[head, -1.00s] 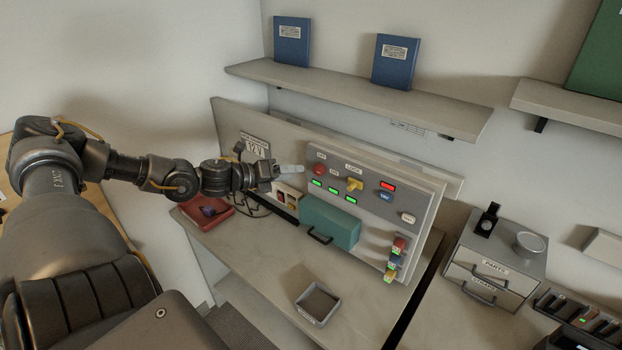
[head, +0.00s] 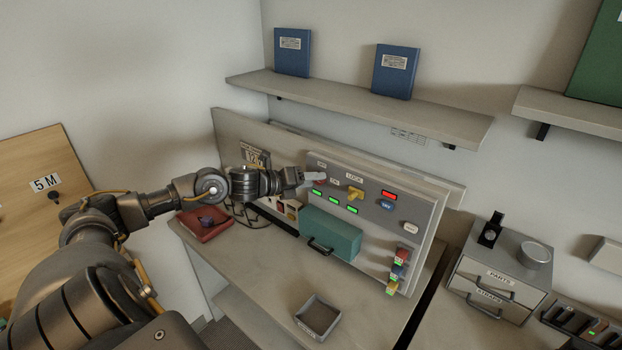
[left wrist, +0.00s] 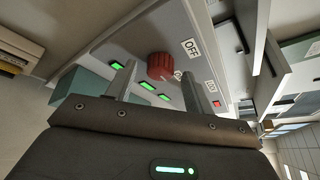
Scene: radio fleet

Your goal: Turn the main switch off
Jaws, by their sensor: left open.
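The main switch looks to be the red ribbed knob (left wrist: 160,66) on the grey control panel (head: 425,220). In the left wrist view it sits ahead of my left gripper (left wrist: 158,84), between its two spread fingers, with an OFF label (left wrist: 190,47) beside it. The fingers are apart and nothing is clamped. In the head view my left gripper (head: 315,178) is at the panel's upper left and hides most of the knob. I cannot tell whether a finger touches it. My right gripper is not in view.
A yellow lock handle (head: 355,193) is right of the knob. Green lights (head: 334,201) lie below, above a teal box (head: 330,235). A shelf (head: 350,100) runs above the panel. An open tray (head: 318,317) stands on the bench, with bare bench around it.

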